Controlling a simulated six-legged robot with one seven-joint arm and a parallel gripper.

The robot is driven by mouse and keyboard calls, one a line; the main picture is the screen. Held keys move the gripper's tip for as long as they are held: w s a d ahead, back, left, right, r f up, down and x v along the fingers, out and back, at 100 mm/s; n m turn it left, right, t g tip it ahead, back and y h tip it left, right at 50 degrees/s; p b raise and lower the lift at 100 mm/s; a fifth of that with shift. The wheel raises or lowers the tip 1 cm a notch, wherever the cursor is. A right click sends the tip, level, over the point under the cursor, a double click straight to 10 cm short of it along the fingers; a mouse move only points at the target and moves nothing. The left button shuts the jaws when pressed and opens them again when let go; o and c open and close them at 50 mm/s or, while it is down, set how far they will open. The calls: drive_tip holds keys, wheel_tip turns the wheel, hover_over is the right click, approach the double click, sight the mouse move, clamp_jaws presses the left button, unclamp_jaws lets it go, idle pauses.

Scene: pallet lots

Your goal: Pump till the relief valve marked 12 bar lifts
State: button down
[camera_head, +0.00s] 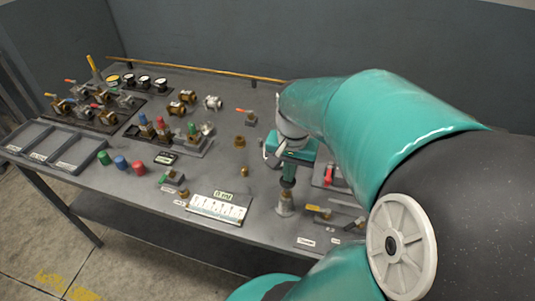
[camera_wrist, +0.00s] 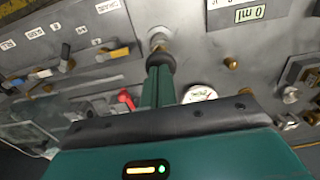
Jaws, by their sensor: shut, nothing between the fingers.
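My gripper (camera_head: 287,182) is shut and points down over the right part of the bench. Its dark fingertips (camera_wrist: 160,62) are at or just above a silver post-like fitting (camera_head: 285,205), also in the wrist view (camera_wrist: 157,40); I cannot tell whether they touch. A red lever (camera_head: 328,175) is right of the gripper, and the wrist view shows a red handle (camera_wrist: 126,99). Fittings with blue (camera_head: 143,120), red (camera_head: 161,123) and green (camera_head: 192,128) tops stand on a plate left of centre. No 12 bar marking is legible, so I cannot tell which valve carries it. A round white gauge (camera_wrist: 200,93) is partly hidden by my gripper.
A white panel (camera_head: 217,208) with a display (camera_wrist: 250,14) reading 0 ml lies at the front. Loose green (camera_head: 103,158), blue (camera_head: 121,163) and red (camera_head: 138,167) caps sit near a divided tray (camera_head: 45,165). Several lever valves (camera_head: 95,105) and gauges (camera_head: 144,80) are at the back left.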

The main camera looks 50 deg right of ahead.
drive_tip(key=shift+a+f, duration=0.1)
drive_tip(key=shift+f, duration=1.7)
drive_tip(key=shift+s, duration=0.1)
drive_tip(key=shift+w+r, duration=0.2)
drive_tip(key=shift+r, duration=0.15)
wheel_tip(320, 180, up, 14)
drive_tip(key=shift+f, duration=0.15)
